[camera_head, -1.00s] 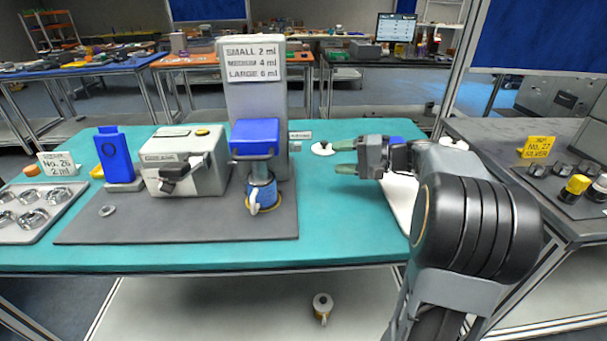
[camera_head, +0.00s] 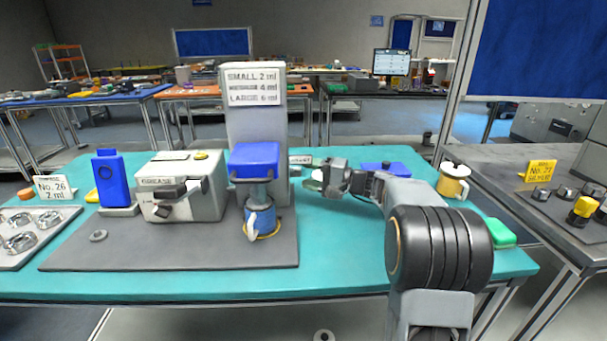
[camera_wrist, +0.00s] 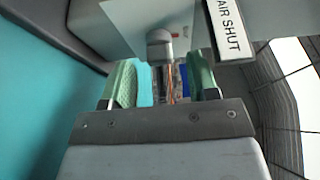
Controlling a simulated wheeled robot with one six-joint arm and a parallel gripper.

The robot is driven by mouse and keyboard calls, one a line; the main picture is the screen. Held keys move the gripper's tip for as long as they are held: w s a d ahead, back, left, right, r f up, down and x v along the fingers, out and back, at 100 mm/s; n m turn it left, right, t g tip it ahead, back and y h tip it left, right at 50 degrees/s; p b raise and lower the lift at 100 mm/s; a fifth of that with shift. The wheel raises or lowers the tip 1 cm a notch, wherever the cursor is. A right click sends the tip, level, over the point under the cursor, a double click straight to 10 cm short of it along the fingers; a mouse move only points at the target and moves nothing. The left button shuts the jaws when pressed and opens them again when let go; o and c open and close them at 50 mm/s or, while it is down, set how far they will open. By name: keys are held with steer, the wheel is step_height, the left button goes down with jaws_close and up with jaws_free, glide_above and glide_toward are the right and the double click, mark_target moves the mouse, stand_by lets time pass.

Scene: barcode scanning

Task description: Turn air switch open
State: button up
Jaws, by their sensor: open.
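In the head view my gripper (camera_head: 312,181) points left, close to the tower; the switch is not clear there.
A blue-topped dispenser (camera_head: 254,160) with a blue mug (camera_head: 261,218) stands in front of the tower. A grease box (camera_head: 180,190) and blue device (camera_head: 115,180) are farther left. The teal table's front is clear.

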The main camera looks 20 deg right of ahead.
steer(key=shift+x, duration=0.85)
steer(key=shift+c, duration=0.3)
steer(key=c, duration=0.9)
steer(key=shift+o, duration=0.2)
steer(key=shift+r+p, duration=0.1)
steer(key=shift+p, duration=0.25)
steer(key=m+g+p, duration=0.2)
steer(key=m+p, duration=0.2)
steer(key=p, duration=0.4)
steer(key=m+g+h+p, duration=0.1)
steer(key=m+p, duration=0.3)
steer(key=p, duration=0.4)
steer(key=m+g+p, duration=0.4)
steer(key=m+p, duration=0.1)
steer(key=p, duration=0.3)
steer(key=shift+w+d+r+h+p, duration=0.1)
steer(key=shift+w+r+h+p, duration=0.2)
steer(key=shift+r+p, duration=0.1)
steer(key=shift+f+m, duration=0.15)
steer(key=shift+m, duration=0.15)
